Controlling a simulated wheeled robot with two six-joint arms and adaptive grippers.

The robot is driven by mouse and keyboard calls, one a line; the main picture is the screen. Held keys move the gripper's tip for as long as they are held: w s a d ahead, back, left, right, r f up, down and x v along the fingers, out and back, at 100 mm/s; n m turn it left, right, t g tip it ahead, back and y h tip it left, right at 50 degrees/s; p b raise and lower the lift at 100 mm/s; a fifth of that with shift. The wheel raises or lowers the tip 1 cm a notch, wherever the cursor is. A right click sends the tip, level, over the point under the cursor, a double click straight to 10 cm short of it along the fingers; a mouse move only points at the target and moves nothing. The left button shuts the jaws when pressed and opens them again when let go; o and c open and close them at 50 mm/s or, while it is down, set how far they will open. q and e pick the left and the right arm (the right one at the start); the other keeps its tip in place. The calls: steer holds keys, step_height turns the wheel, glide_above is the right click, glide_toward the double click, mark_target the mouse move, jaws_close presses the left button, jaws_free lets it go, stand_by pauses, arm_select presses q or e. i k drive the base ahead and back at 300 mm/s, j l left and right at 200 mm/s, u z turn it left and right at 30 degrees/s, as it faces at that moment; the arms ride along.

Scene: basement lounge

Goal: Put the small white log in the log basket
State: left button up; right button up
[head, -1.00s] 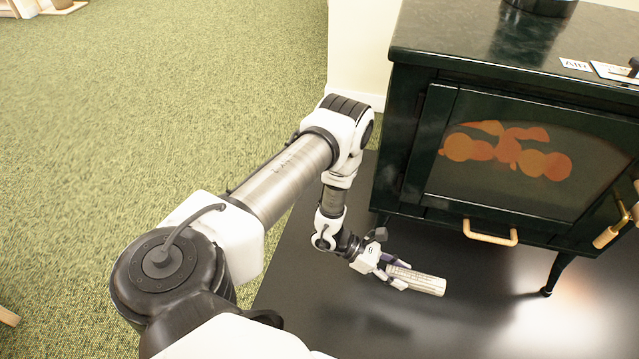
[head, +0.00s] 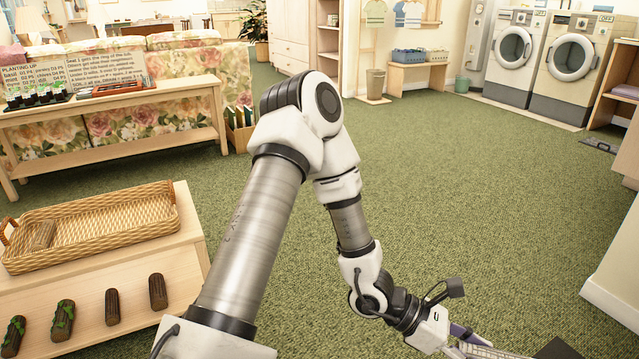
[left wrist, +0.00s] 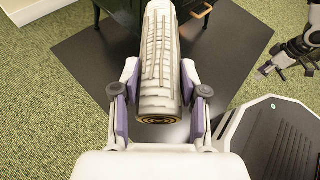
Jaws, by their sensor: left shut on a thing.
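My left gripper (left wrist: 158,105) is shut on the small white log (left wrist: 158,60), a pale birch-like log with dark marks and a ringed end. In the head view my left gripper (head: 462,345) is at the bottom edge, and only part of the log shows there. The log basket (head: 120,232) is a long woven tray with handles on a low wooden table at the left, well away from the gripper. One brown log (head: 40,236) lies inside it. My right gripper (left wrist: 268,68) shows small at the right of the left wrist view; its jaws are unclear.
Several dark logs, some with green on them, lie on the low table (head: 185,262) in front of the basket. A wooden bench (head: 180,92) and floral sofa stand behind. Green carpet (head: 480,190) is open in the middle. A dark stove mat (left wrist: 85,45) lies below the log.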

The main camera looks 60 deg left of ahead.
mark_target(118, 224)
steer(key=j+u, duration=0.95)
steer(key=i+j+u, duration=0.1)
steer(key=j+u, duration=0.2)
steer(key=u, duration=0.15)
steer(key=i+j+u, duration=0.2)
steer(key=j+u, duration=0.25)
steer(key=i+j+u, duration=0.2)
steer(key=u, duration=0.25)
steer(key=i+j, duration=0.4)
